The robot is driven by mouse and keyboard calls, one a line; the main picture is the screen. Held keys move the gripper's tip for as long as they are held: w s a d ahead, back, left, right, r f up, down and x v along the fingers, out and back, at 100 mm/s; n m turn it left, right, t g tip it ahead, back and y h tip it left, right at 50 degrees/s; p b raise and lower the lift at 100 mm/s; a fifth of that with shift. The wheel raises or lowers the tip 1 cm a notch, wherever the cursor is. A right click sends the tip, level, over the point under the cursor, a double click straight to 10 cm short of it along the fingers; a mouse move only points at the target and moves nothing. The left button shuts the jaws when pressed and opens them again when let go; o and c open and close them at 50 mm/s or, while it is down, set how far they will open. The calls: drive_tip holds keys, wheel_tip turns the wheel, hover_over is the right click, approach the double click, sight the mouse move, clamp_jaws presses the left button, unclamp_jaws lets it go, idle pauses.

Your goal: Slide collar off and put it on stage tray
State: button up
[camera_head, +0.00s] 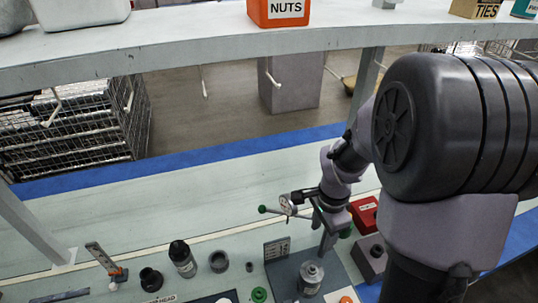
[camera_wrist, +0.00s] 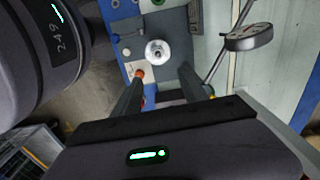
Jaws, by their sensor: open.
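A silvery metal cylinder (camera_head: 311,277) with a small top stands upright on a dark grey plate (camera_head: 285,277); it also shows in the wrist view (camera_wrist: 157,52). I cannot tell which part is the collar, or whether one is around this cylinder. No tray is clearly marked as the stage tray. My gripper (camera_wrist: 161,78) is open and empty in the wrist view, its two fingers apart with the metal cylinder beyond them. In the head view my gripper (camera_head: 333,232) is above and behind the cylinder, its fingertips partly hidden.
A dial gauge (camera_head: 285,205) on an arm stands close beside my gripper, also in the wrist view (camera_wrist: 248,37). A black bottle (camera_head: 182,260), black ring part (camera_head: 151,280) and grey ring (camera_head: 218,261) stand left. A red box (camera_head: 364,214) is right. A shelf (camera_head: 200,42) crosses above.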

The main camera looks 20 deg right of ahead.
drive_tip(key=f, duration=0.1)
drive_tip(key=b, duration=0.7)
approach(314, 266)
wheel_tip(314, 266, down, 10)
drive_tip(key=shift+r, duration=0.2)
drive_tip(key=shift+d, duration=0.1)
clamp_jaws()
drive_tip(key=c, duration=0.7)
unclamp_jaws()
drive_tip(key=shift+c, duration=0.2)
clamp_jaws()
